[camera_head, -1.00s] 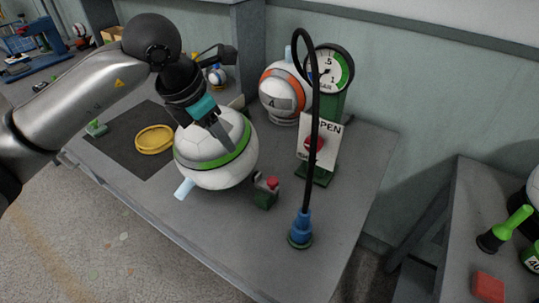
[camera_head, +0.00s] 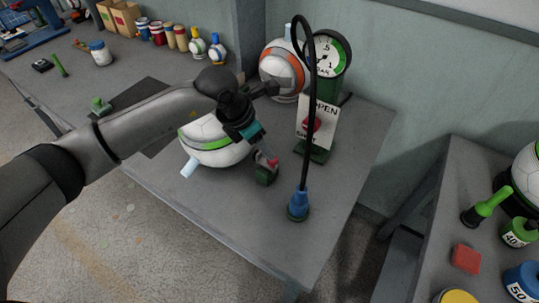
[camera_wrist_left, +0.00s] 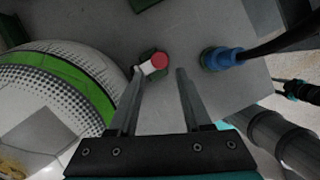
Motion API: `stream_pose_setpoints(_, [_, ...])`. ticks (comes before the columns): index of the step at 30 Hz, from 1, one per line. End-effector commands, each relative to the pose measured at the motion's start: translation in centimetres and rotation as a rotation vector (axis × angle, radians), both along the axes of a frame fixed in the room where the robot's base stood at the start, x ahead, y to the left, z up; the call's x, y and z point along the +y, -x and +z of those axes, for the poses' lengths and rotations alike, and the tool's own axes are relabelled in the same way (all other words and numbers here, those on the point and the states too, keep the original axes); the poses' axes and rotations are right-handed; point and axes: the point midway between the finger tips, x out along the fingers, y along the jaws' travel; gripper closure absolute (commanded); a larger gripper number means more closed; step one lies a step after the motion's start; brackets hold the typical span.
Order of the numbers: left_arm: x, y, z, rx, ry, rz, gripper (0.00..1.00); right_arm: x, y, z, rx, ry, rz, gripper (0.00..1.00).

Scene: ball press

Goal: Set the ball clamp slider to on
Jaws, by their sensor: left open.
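The ball clamp slider is a small green block (camera_head: 265,176) with a red knob and a light grey part, beside the ball on the table. Its red knob (camera_wrist_left: 159,61) shows in the left wrist view. My left gripper (camera_wrist_left: 159,74) is open and empty, with its fingers pointing toward the slider and the knob between the two fingertips in the picture. I cannot tell whether they touch it. In the head view my left gripper (camera_head: 263,153) is just above the slider and partly covers it. The white ball with a green band (camera_head: 215,153) sits left of it, partly hidden by my arm.
A blue hose end (camera_head: 298,204) with a black hose stands to the right. Behind are a green gauge stand (camera_head: 328,57) with an OPEN sign (camera_head: 319,117) and an orange-banded ball (camera_head: 284,71). The front right of the table is clear.

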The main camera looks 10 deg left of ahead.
Motion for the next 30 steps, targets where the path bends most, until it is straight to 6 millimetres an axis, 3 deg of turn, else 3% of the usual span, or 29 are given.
stream_pose_setpoints(3, [-0.7, -0.6, -2.3, 0.003, 0.000, 0.000, 0.51, 0.0, 0.0, -0.3, 0.000, 0.000, 0.000, 0.50])
stream_pose_setpoints(9, [-1.3, -1.3, -4.5, 0.001, 0.001, 0.000, 0.51, 0.0, 0.0, -0.6, 0.000, 0.000, 0.000, 0.50])
stream_pose_setpoints(22, [-1.6, -1.6, -5.3, -0.001, -0.001, -0.001, 0.51, 0.0, 0.0, -0.7, 0.000, 0.000, -0.001, 0.50])
stream_pose_setpoints(30, [-1.6, -1.6, -5.3, -0.001, -0.001, 0.000, 0.79, 0.0, 0.0, -0.7, 0.000, 0.000, -0.001, 0.50])
